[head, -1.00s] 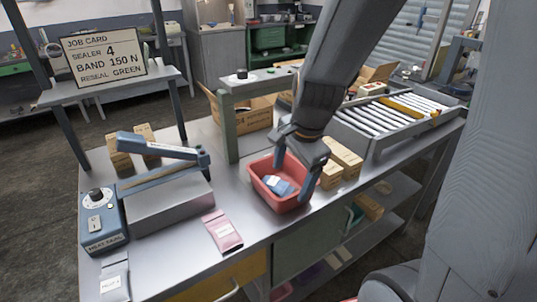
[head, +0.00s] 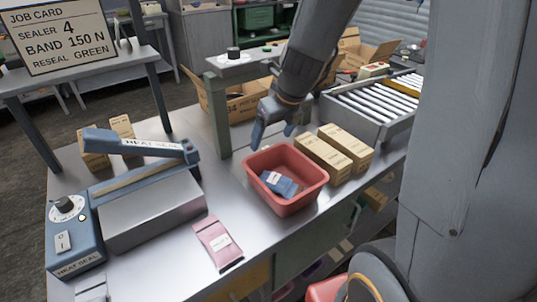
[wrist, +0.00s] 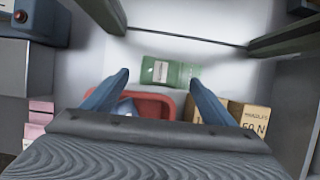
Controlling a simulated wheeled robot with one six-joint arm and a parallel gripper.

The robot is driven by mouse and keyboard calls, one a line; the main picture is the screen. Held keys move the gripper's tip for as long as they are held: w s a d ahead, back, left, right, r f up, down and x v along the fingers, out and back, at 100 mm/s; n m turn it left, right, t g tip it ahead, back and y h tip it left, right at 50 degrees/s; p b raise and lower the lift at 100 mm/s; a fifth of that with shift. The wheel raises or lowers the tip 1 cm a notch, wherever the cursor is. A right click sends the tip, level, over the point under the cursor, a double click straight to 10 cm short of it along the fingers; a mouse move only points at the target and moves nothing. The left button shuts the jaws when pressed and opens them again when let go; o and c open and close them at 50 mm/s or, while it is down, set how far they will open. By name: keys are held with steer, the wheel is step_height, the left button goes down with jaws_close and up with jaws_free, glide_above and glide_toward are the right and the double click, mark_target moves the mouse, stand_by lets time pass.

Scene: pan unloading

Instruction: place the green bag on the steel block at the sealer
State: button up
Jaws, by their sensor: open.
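The green bag (wrist: 170,73) lies flat on the bench in the wrist view, just beyond the red bin and between my fingertips in the picture. In the head view I cannot make it out. My gripper (head: 276,134) is open and empty, above the bench behind the red bin; its two blue fingers also show in the wrist view (wrist: 158,82). The steel block (head: 150,215) sits bare-topped in front of the blue heat sealer (head: 75,240), at the left of the bench. The sealer's arm (head: 140,143) is raised above the block's back edge.
The red bin (head: 259,187) holds a blue bag (head: 279,184). A pink bag (head: 218,243) lies between block and bin. Cartons (head: 335,152) stand right of the bin. A green-legged stand (head: 220,115) rises near my gripper. The job card (head: 62,35) reads "RESEAL GREEN".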

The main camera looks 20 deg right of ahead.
mark_target(269, 147)
steer(key=b+x, duration=0.1)
steer(key=x, duration=0.4)
steer(key=shift+f+b, duration=0.4)
steer(key=shift+r, duration=0.1)
steer(key=c, duration=1.3)
